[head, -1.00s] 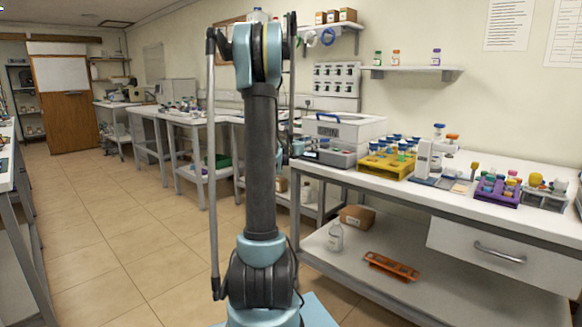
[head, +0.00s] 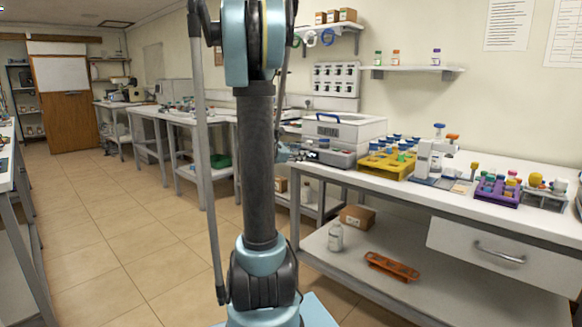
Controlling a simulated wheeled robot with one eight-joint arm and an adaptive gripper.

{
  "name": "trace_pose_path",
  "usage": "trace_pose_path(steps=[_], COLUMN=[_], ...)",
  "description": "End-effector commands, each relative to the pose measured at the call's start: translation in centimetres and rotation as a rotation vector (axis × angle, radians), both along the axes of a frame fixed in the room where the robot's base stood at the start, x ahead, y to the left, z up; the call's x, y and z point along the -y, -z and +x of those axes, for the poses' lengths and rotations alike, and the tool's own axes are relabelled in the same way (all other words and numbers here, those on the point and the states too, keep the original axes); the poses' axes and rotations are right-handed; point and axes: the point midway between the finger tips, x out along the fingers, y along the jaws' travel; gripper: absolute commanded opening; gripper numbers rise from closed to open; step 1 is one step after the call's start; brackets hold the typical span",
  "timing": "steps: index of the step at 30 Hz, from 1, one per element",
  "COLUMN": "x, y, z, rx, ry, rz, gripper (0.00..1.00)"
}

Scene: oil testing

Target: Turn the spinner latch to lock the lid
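A grey-white box-shaped machine (head: 352,148) stands on the right-hand bench. Its pale lid (head: 352,124) lies flat on top and looks closed, with a blue handle (head: 327,116) on it. I cannot make out the spinner latch at this size. My gripper (head: 298,153) shows only as a small pale-blue and dark shape at the machine's front left, at about the height of its front panel. My arm column hides part of it. I cannot tell whether it touches the machine or whether its fingers are open.
Right of the machine on the bench are a yellow rack (head: 386,167) with vials, a white instrument (head: 431,158) and a purple rack (head: 497,190). The lower shelf holds a clear bottle (head: 336,237), a cardboard box (head: 356,218) and an orange rack (head: 391,266). The left floor is clear.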

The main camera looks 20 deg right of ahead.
Motion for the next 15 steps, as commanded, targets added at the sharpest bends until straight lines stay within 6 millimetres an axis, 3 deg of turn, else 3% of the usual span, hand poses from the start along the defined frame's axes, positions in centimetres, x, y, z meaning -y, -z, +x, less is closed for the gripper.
trace_pose_path(steps=[15], x=[-4.1], y=[2.2], z=[-4.6], rx=[0.212], ry=[0.083], rz=[0.284], gripper=[0.33])
